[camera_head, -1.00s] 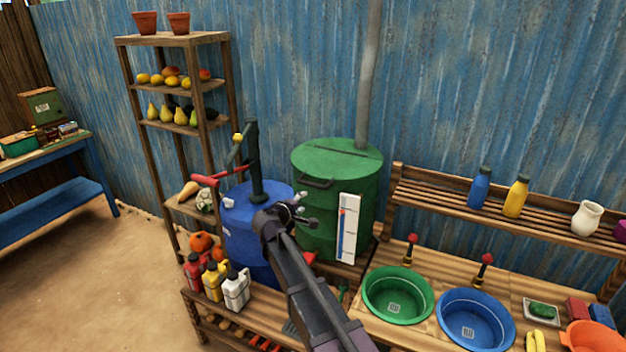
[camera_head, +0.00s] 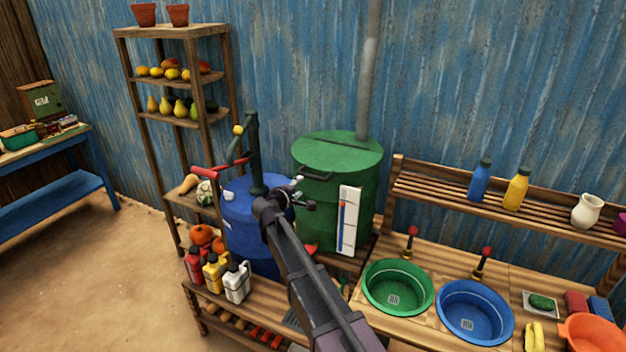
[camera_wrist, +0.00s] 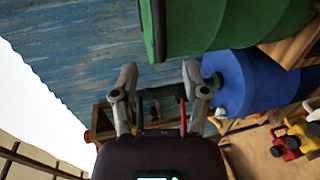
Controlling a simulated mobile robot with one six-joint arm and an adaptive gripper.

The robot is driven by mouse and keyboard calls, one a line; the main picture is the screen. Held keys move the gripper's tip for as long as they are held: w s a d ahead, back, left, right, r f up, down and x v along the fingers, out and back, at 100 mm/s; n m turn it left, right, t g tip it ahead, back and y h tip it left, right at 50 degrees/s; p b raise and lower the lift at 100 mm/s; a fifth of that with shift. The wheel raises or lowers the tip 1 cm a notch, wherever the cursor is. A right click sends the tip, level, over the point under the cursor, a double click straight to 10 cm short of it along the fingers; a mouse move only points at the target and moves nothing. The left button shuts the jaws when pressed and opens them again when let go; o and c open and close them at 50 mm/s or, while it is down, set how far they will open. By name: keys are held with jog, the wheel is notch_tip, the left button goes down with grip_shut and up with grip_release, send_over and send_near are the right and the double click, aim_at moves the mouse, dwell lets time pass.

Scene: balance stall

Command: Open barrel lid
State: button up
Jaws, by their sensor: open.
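The green barrel (camera_head: 319,218) stands against the wall behind the bench, its flat lid (camera_head: 340,151) closed on top. A dark handle (camera_head: 316,174) shows at the lid's front left edge. A white gauge with a blue and red strip is on the barrel's front. My gripper (camera_head: 308,194) is in front of the barrel, just below the handle, and apart from it as far as I can tell. In the wrist view my gripper (camera_wrist: 160,76) is open and empty, its two fingers spread, with the green barrel (camera_wrist: 225,22) just beyond at the top.
A blue barrel (camera_head: 240,222) with a hand pump (camera_head: 253,150) stands close left of the green barrel. A grey pipe (camera_head: 369,75) rises behind the lid. A green basin (camera_head: 398,287) and a blue basin (camera_head: 474,311) sit at right. Bottles (camera_head: 236,282) stand front left.

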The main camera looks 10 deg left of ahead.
aim_at(312, 178)
jog(key=b+x, duration=0.2)
jog(key=x, duration=0.9)
jog(key=shift+s, duration=0.1)
grip_shut()
